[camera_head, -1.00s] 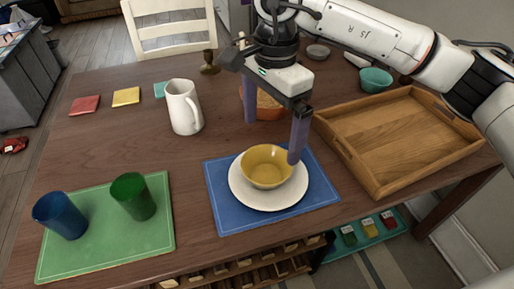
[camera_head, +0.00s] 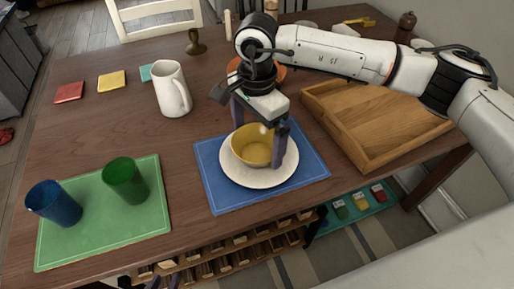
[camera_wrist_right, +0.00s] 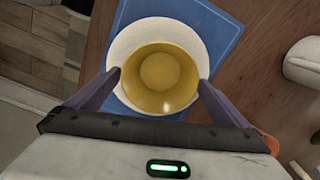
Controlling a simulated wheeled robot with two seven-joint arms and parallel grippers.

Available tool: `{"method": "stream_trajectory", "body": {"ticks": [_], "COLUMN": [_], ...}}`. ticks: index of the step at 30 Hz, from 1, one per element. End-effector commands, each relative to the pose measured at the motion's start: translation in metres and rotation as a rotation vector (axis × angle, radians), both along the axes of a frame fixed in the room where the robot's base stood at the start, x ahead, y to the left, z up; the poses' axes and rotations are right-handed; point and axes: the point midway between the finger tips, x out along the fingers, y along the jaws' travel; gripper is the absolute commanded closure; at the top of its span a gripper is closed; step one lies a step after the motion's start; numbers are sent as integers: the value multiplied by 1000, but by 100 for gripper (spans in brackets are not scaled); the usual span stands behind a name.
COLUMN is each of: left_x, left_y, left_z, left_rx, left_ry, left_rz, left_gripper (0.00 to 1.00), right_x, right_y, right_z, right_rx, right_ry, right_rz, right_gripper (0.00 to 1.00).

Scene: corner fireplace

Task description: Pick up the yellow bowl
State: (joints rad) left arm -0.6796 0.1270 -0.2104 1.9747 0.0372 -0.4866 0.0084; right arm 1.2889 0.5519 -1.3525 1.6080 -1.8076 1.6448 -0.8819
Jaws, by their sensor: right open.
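The yellow bowl (camera_head: 252,148) sits upright on a white plate (camera_head: 262,180) on the blue mat (camera_head: 228,195). It also shows in the right wrist view (camera_wrist_right: 158,82), centred between the fingers. My right gripper (camera_head: 258,140) is open, pointing down at the bowl. One finger is at the bowl's left rear and the other is by its right side in the head view. In the right wrist view the fingertips (camera_wrist_right: 159,82) flank the rim on both sides. I cannot tell whether they touch it. My left gripper does not show.
A white pitcher (camera_head: 170,90) stands left behind the bowl. Blue (camera_head: 55,204) and green (camera_head: 125,182) cups stand on a green mat (camera_head: 110,222). A wooden tray (camera_head: 385,120) lies right, under my right arm. An orange bowl is partly hidden behind the gripper.

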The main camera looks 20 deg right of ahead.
Motion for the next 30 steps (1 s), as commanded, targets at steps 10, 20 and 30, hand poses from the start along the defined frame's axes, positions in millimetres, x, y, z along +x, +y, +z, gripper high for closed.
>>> {"method": "stream_trajectory", "body": {"ticks": [10, 20, 30], "left_x": [0, -5, -5], "left_y": [1, 2, 2], "left_z": [-1, -4, -7], "left_rx": [1, 3, 5], "left_ry": [2, 11, 13], "left_rz": [1, 0, -1], "left_gripper": [69, 69, 69], "right_x": [0, 1, 1], "right_y": [0, 0, 0], "right_z": [0, 5, 66], "right_rx": [0, 1, 2], "right_ry": [0, -3, -7], "right_rz": [-1, -1, 0], "right_gripper": [32, 42, 42]}}
